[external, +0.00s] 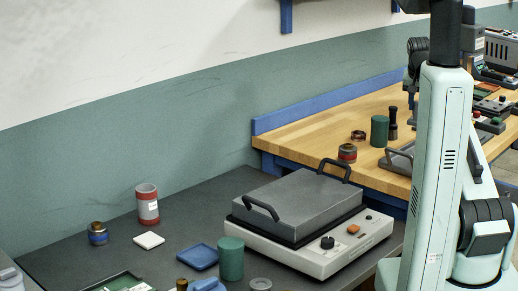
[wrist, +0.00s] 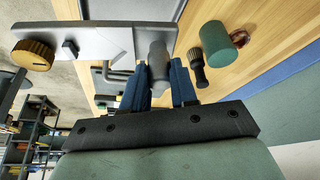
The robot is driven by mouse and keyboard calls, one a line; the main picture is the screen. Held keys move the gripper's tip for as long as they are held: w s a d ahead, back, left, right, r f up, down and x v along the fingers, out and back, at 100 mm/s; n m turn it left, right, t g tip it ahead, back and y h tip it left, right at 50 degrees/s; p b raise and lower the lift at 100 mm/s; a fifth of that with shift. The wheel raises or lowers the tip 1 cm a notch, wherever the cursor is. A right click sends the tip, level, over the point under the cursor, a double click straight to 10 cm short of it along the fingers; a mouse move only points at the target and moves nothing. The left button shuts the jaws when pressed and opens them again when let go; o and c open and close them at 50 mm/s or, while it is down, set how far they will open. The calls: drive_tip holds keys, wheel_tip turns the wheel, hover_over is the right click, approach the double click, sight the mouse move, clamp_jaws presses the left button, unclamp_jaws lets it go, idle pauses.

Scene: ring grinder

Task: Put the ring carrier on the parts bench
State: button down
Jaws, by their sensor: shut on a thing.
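My gripper (wrist: 158,88) shows in the wrist view, its two blue fingers shut on a grey rounded grip. The grip joins a silver metal bar with a brass knurled knob; I take this held piece to be the ring carrier (wrist: 100,42). The gripper and carrier are over the wooden bench (wrist: 265,65), beside a black knobbed tool (wrist: 197,68) and a green cylinder (wrist: 218,42). In the external view the wooden bench (external: 310,135) stands at the right; my arm hides the gripper and carrier. I cannot tell whether the carrier touches anything below.
A grey lidded machine (external: 310,205) with two handles stands on the dark front bench (external: 110,240). The wooden bench's left part is clear.

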drive_tip(key=a+r+n+y, duration=0.15)
drive_tip(key=a+n, duration=0.35)
drive_tip(key=a, duration=1.7)
drive_tip(key=n+g+y, duration=0.2)
drive_tip(key=n+y, duration=0.2)
drive_tip(key=n, duration=0.6)
hover_over(193, 242)
wheel_tip(193, 242, down, 10)
drive_tip(key=shift+w+f, duration=0.15)
drive_tip(key=shift+f, duration=5.6)
drive_tip(key=shift+f, duration=0.15)
drive_tip(key=c, duration=0.9)
unclamp_jaws()
